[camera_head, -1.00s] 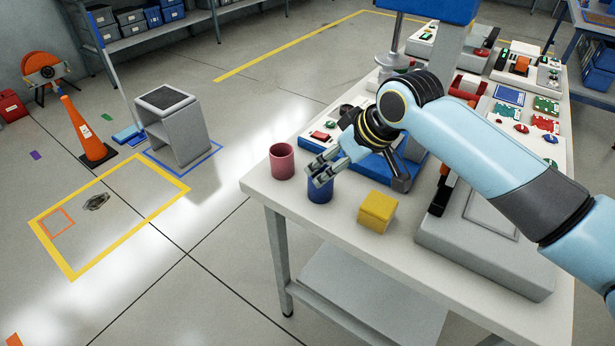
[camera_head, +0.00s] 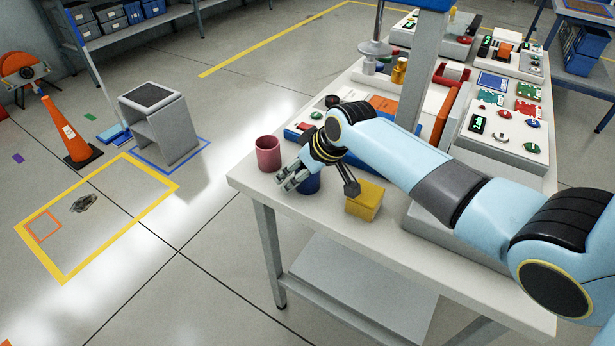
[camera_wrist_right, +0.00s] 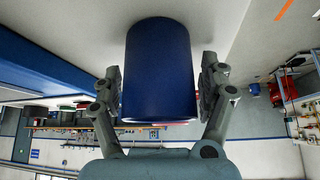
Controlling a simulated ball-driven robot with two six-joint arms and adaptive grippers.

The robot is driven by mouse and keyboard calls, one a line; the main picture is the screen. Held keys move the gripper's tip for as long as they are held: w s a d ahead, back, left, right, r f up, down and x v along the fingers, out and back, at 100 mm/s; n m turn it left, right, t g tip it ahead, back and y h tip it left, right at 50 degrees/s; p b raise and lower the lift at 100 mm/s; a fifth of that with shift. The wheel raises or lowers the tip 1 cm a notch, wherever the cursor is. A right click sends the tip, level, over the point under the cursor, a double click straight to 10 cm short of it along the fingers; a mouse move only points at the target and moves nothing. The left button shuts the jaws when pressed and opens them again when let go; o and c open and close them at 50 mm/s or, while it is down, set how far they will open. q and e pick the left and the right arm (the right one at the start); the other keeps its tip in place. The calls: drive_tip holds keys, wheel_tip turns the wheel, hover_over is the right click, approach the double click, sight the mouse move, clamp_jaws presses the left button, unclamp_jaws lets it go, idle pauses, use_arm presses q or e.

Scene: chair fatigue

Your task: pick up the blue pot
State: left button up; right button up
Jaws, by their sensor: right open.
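The blue pot (camera_head: 311,184) stands upright near the front left edge of the white table (camera_head: 300,232). In the head view my right gripper (camera_head: 291,180) covers much of it. In the right wrist view the blue pot (camera_wrist_right: 160,75) is between the two open fingers of my right gripper (camera_wrist_right: 160,85), one on each side. A narrow gap shows on either side of the pot. My left gripper is not in view.
A pink pot (camera_head: 268,155) stands just left of my right gripper. A yellow box (camera_head: 364,200) is close on the right. Behind are a blue-edged fixture and several control panels. The floor left of the table is mostly open.

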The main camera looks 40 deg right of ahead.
drive_tip(key=c, duration=1.4)
drive_tip(key=shift+c, duration=0.2)
